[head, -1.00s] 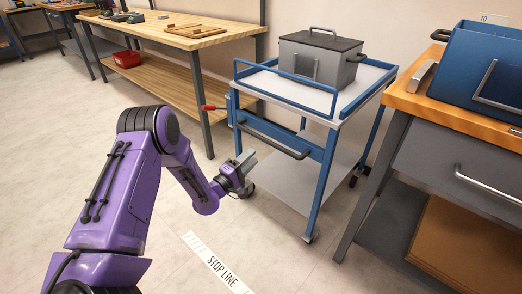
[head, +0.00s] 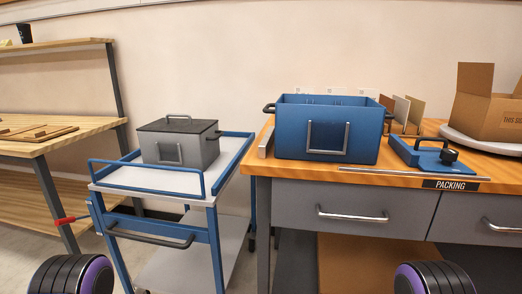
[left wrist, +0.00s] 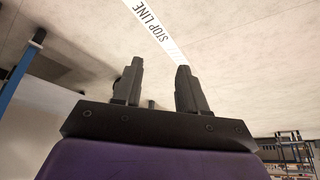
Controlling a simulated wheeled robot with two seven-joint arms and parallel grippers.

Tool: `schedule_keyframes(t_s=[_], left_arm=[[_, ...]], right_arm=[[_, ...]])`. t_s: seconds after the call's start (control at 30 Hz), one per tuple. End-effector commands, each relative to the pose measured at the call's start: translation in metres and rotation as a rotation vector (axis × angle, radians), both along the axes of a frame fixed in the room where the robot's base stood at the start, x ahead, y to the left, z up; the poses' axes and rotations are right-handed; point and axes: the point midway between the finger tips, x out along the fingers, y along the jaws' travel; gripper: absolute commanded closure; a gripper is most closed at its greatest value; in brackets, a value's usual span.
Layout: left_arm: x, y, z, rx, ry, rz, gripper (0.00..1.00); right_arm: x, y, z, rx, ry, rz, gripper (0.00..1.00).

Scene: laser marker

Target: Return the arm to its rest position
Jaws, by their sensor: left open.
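My left gripper (left wrist: 158,88) shows in the left wrist view with its two dark fingers apart and nothing between them. The floor and the white stop line (left wrist: 150,28) are beyond the fingertips. In the head view only purple and black rounded parts of my arms show at the bottom edge, one on the left and one on the right. Neither gripper shows in the head view, and my right gripper is in no view.
A blue-framed cart (head: 150,180) carries a grey lidded box (head: 180,145). To its right, the packing bench (head: 290,169) holds a blue bin (head: 285,140), a blue device (head: 425,152) and a cardboard box (head: 490,110). A wooden workbench (head: 75,142) stands at left.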

Motion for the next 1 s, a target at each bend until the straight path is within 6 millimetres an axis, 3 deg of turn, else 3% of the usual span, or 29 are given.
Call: schedule_keyframes(t_s=[0.03, 0.07, 0.1, 0.37, 0.5, 0.63, 0.77, 1.0], left_arm=[[-0.024, -0.006, -0.001, 0.009, 0.061, -0.036, 0.58], [-0.036, -0.011, -0.006, 0.012, 0.093, -0.076, 0.58], [-0.031, -0.009, 0.023, 0.012, 0.078, -0.06, 0.58], [-0.029, -0.009, 0.106, 0.009, 0.07, -0.053, 0.58], [-0.028, -0.009, 0.166, 0.009, 0.069, -0.053, 0.58], [-0.028, -0.009, 0.214, 0.009, 0.069, -0.053, 0.58], [-0.028, -0.009, 0.231, 0.008, 0.068, -0.052, 0.58], [-0.028, -0.009, 0.228, 0.008, 0.067, -0.052, 0.58]], right_arm=[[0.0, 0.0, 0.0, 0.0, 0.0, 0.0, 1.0], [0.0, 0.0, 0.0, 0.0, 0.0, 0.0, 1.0], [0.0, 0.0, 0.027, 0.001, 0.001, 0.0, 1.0], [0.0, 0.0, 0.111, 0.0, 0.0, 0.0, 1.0], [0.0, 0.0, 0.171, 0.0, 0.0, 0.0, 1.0], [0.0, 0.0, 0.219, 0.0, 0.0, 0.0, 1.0], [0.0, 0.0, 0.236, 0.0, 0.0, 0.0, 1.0], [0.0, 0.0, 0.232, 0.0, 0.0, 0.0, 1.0]])
